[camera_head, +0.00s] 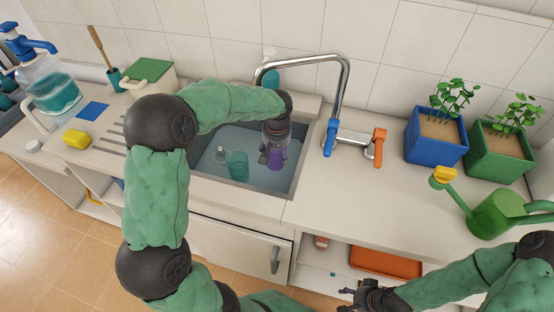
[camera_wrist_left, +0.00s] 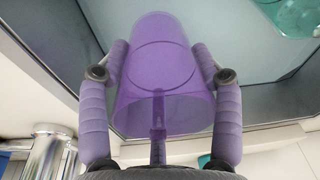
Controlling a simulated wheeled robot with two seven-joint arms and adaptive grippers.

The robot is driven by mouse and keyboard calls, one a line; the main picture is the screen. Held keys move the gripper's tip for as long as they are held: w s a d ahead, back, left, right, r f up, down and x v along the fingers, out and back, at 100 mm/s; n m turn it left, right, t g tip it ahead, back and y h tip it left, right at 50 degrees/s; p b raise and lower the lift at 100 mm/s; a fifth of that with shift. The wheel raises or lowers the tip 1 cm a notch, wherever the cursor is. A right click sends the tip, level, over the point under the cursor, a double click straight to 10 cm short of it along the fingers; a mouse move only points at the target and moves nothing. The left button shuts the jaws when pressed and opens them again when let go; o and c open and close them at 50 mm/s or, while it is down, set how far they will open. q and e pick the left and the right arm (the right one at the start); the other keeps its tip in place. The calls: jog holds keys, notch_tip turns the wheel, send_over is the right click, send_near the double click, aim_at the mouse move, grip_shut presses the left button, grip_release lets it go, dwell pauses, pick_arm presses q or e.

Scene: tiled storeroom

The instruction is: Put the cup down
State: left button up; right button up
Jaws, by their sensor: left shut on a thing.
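My left gripper (camera_head: 268,150) reaches over the sink (camera_head: 222,194) and is shut on a purple cup (camera_head: 278,159). In the left wrist view the see-through purple cup (camera_wrist_left: 158,75) sits between both finger pads, with sink wall and basin behind it. The cup is at the right part of the basin; whether its base touches the sink floor cannot be told. A teal cup (camera_head: 237,166) stands in the sink to its left and also shows in the left wrist view (camera_wrist_left: 293,15). My right gripper (camera_head: 352,299) is low at the front, away from the cup; its jaws are unclear.
A chrome tap (camera_head: 345,80) with blue (camera_head: 331,137) and orange (camera_head: 379,147) handles stands right of the sink. Blue (camera_head: 435,147) and green (camera_head: 497,152) planters and a green watering can (camera_head: 497,214) are further right. Counter between tap and watering can is clear.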

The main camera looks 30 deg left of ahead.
aim_at(277, 158)
pick_arm(q)
jog(key=shift+w+f, duration=0.3)
jog(key=shift+f, duration=0.1)
notch_tip(277, 158, down, 3)
jog(key=shift+f+b, duration=0.1)
jog(key=shift+b, duration=1)
jog(key=o, duration=0.5)
jog(key=shift+f, duration=0.1)
jog(key=o, duration=0.5)
jog(key=shift+c, duration=0.2)
